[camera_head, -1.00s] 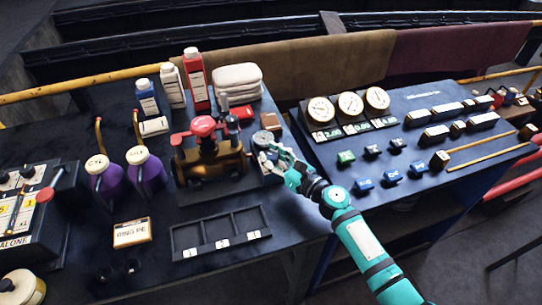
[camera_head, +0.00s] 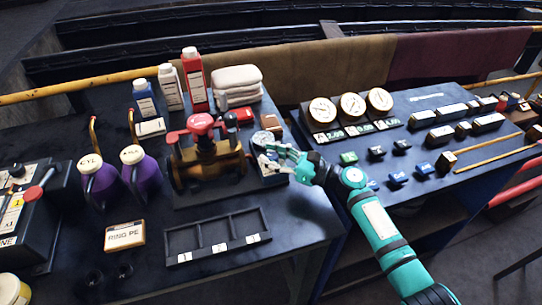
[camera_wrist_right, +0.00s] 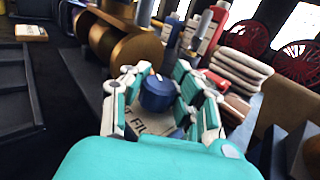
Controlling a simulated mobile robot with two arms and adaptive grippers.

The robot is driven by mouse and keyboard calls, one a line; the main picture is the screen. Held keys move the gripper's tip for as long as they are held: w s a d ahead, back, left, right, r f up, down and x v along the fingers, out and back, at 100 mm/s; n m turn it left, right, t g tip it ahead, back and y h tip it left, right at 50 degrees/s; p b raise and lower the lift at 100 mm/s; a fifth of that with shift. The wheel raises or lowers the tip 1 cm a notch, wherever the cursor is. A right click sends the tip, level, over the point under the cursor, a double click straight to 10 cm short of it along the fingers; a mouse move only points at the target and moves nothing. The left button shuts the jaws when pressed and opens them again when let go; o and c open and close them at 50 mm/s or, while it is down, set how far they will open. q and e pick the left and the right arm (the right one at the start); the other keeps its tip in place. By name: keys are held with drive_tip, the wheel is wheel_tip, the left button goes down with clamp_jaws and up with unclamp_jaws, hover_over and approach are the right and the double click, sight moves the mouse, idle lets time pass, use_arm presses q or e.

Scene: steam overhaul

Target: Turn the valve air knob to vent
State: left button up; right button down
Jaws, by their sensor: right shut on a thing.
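The small blue knob (camera_wrist_right: 157,93) shows in the right wrist view between the two fingers of my right gripper (camera_wrist_right: 160,100). It stands on a plate with partly hidden lettering, of which "FIL" can be read. I cannot read the knob's setting. My left gripper is not in view.
A small round gauge (camera_head: 263,138) sits close behind the gripper. An empty compartment tray (camera_head: 220,250) lies in front. Purple jugs (camera_head: 142,178) stand left, bottles (camera_head: 195,78) and folded cloths (camera_head: 236,86) behind. A panel with three gauges (camera_head: 352,106) stands on the right.

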drive_tip(key=shift+d+f, duration=0.1)
drive_tip(key=shift+f, duration=0.2)
drive_tip(key=c, duration=1.4)
unclamp_jaws()
drive_tip(key=shift+c, duration=0.2)
drive_tip(key=o, duration=0.5)
drive_tip(key=shift+s+d+r, duration=0.1)
drive_tip(key=shift+d+r, duration=0.05)
drive_tip(key=shift+c, duration=0.2)
drive_tip(key=shift+o, duration=0.2)
drive_tip(key=shift+r, duration=0.1)
drive_tip(key=v, duration=1.1)
drive_tip(key=shift+s+d, duration=0.2)
drive_tip(key=shift+d, duration=0.15)
